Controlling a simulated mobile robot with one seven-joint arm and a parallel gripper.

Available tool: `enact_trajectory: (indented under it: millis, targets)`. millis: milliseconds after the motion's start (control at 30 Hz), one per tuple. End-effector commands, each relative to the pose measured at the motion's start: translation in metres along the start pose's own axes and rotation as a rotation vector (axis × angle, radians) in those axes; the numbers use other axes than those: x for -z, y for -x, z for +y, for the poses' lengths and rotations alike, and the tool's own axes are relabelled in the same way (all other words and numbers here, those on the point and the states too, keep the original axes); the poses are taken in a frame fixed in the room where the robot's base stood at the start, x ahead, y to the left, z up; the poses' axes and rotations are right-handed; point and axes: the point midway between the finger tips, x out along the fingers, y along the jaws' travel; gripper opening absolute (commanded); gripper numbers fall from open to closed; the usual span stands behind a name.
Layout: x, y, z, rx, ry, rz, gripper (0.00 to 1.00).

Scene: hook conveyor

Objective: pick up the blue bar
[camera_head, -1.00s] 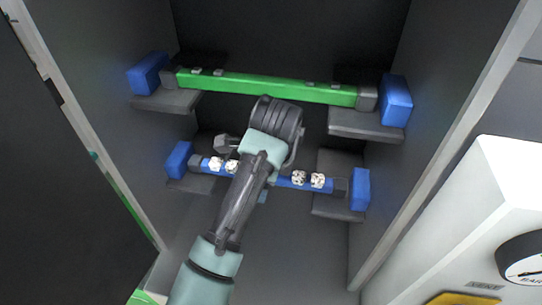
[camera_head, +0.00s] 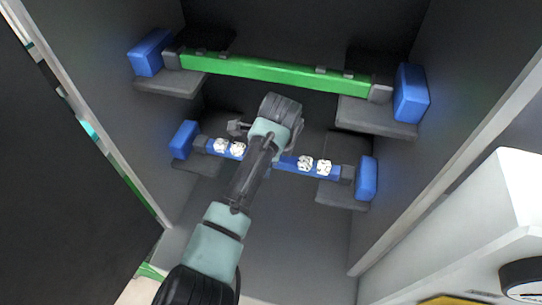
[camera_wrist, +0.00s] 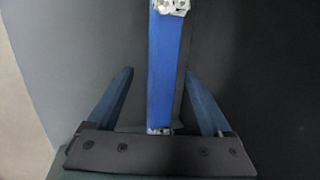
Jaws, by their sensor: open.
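The blue bar (camera_head: 286,164) lies across the two lower dark shelves inside the cabinet, with white patterned pieces in pairs along it. Its middle is hidden behind my arm in the head view. In the wrist view the bar (camera_wrist: 164,65) runs up the picture between the two blue fingers of my gripper (camera_wrist: 159,73). The fingers are open, one on each side, with a visible gap to the bar on both sides. A white piece (camera_wrist: 170,6) shows at the top of that view.
A green bar (camera_head: 270,71) rests on the upper shelves, above and behind my wrist. Blue end blocks (camera_head: 411,93) stand at the shelf ends. Cabinet walls close in on both sides. A white machine with a gauge (camera_head: 524,279) stands at right. The cabinet space below the bars is clear.

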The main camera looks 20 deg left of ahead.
Motion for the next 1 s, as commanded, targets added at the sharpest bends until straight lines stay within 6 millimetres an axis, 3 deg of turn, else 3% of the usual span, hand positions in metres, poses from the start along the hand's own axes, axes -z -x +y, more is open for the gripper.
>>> enact_trajectory:
  millis: [233, 700, 1000]
  targets:
    - [0.0003, -0.0015, -0.0004, 0.001, -0.001, 0.000, 0.84]
    - [0.0003, -0.0015, -0.0001, 0.000, 0.000, 0.000, 0.00]
    - [0.0006, -0.0021, 0.0005, -0.001, -0.002, 0.000, 0.00]
